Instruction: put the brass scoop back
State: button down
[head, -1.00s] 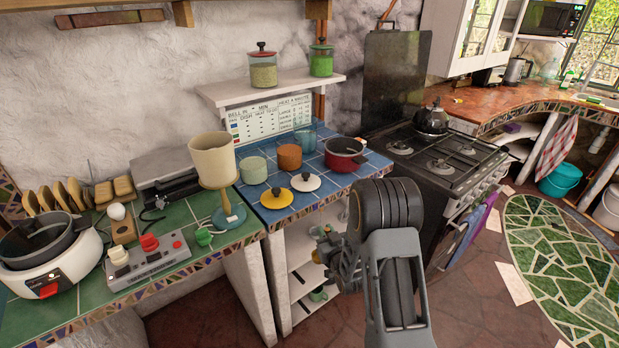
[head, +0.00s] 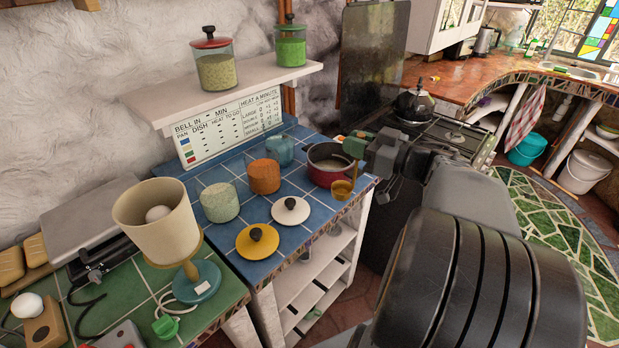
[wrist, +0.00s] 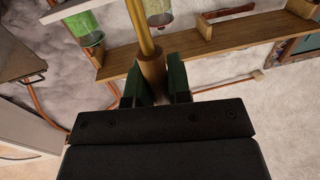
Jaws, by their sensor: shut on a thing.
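The brass scoop (head: 343,189) hangs from my gripper (head: 356,148), its small bowl low and its handle rising to the green fingers. The bowl appears just in front of the red pot (head: 325,168), near the right front edge of the blue-tiled counter (head: 222,250). I cannot tell its exact height or whether it holds anything. My gripper is shut on the scoop's handle. In the wrist view, the brown grip and brass shaft of the scoop (wrist: 146,40) stand between the green fingers (wrist: 157,88); the bowl is out of view.
A white shelf (head: 235,92) above holds two jars. The stove with a kettle (head: 412,105) lies behind my arm.

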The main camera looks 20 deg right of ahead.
jog(key=w+a+f, duration=0.1)
jog(key=w+f, duration=1.1)
jog(key=w, duration=0.1)
jog(key=shift+w+a+f, duration=0.15)
jog(key=shift+a+f, duration=0.1)
jog(key=shift+f, duration=0.15)
jog(key=shift+f+b, duration=0.15)
jog(key=shift+b, duration=0.15)
jog(key=c, duration=1.1)
grip_release()
jog(key=shift+o, duration=0.2)
